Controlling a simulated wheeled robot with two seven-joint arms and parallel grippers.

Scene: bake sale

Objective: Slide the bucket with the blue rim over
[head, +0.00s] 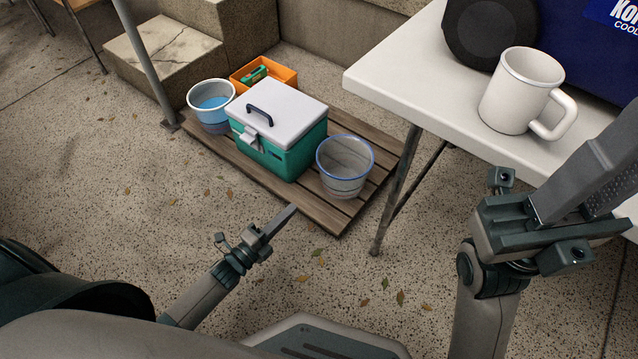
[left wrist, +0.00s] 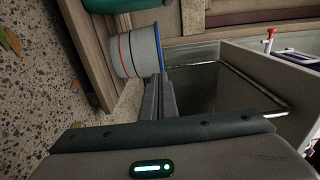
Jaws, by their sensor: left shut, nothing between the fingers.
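The bucket with the blue rim (head: 343,186) stands upright on the near right part of a slatted wooden pallet (head: 315,211). In the left wrist view the bucket (left wrist: 143,50) shows pale grey walls, a red line and the blue rim. My left gripper (head: 292,209) is shut and empty, low in front of the pallet's near edge. In the head view its tip is apart from the bucket. In the left wrist view the fingers (left wrist: 158,82) overlap the rim's edge, and contact is unclear. My right gripper (head: 590,180) is by the white table; its finger gap is unclear.
A green cooler with a white lid (head: 290,108) is left of the bucket. A white-rimmed bucket (head: 211,122) and an orange crate (head: 286,74) are behind. The white table (head: 420,100), with a mug (head: 515,100), and its leg (head: 392,195) stand right.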

